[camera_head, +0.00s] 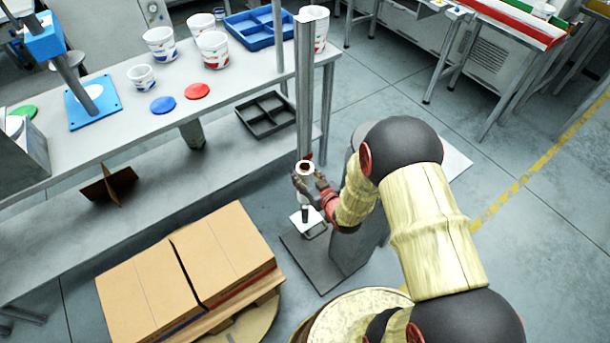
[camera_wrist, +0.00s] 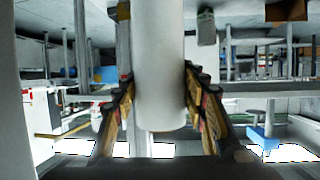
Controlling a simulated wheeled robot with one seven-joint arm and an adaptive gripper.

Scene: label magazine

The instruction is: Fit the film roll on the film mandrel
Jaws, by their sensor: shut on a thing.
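The film roll (camera_head: 306,168) is a white tube with a dark hole in its upper end. My gripper (camera_head: 308,184) is shut on it and holds it upright beside a tall grey post. In the wrist view the roll (camera_wrist: 160,75) is a plain white cylinder between both fingers (camera_wrist: 159,100). Below it, the film mandrel (camera_head: 305,212) shows as a short dark peg over a small white plate (camera_head: 310,224). The roll appears above the mandrel; my fingers partly hide its lower end, so I cannot tell whether they touch.
The tall grey post (camera_head: 304,90) rises from a dark base plate (camera_head: 310,262) close by my gripper. A grey bench (camera_head: 110,160) with cups, lids and a blue tray (camera_head: 256,28) stands left. Cardboard boxes (camera_head: 185,265) lie at the front left. Floor is clear at right.

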